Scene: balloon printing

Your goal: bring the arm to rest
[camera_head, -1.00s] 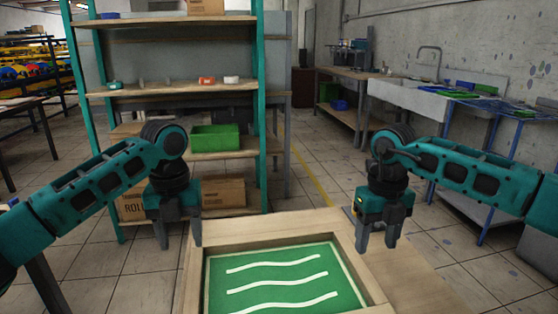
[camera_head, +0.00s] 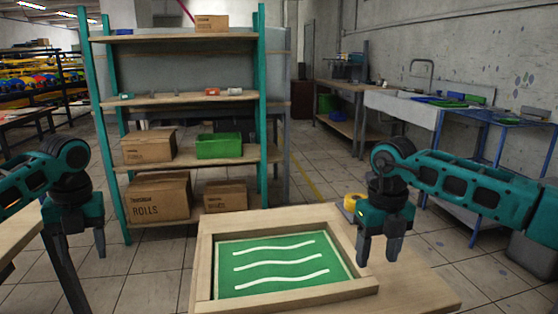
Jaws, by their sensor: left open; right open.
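My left gripper (camera_head: 76,258) hangs at the left, pointing down, open and empty, beside the edge of a wooden table at the far left. My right gripper (camera_head: 377,250) points down, open and empty, by the right side of the wooden frame. The wooden frame (camera_head: 205,262) lies on a wooden table (camera_head: 415,292) and holds a green panel (camera_head: 290,262) with white wavy lines.
A yellow roll (camera_head: 352,201) sits behind my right gripper. A teal shelf (camera_head: 190,97) with cardboard boxes (camera_head: 160,196) and a green bin (camera_head: 219,146) stands behind the table. Another wooden table edge (camera_head: 18,238) is at far left. A sink (camera_head: 404,107) stands back right.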

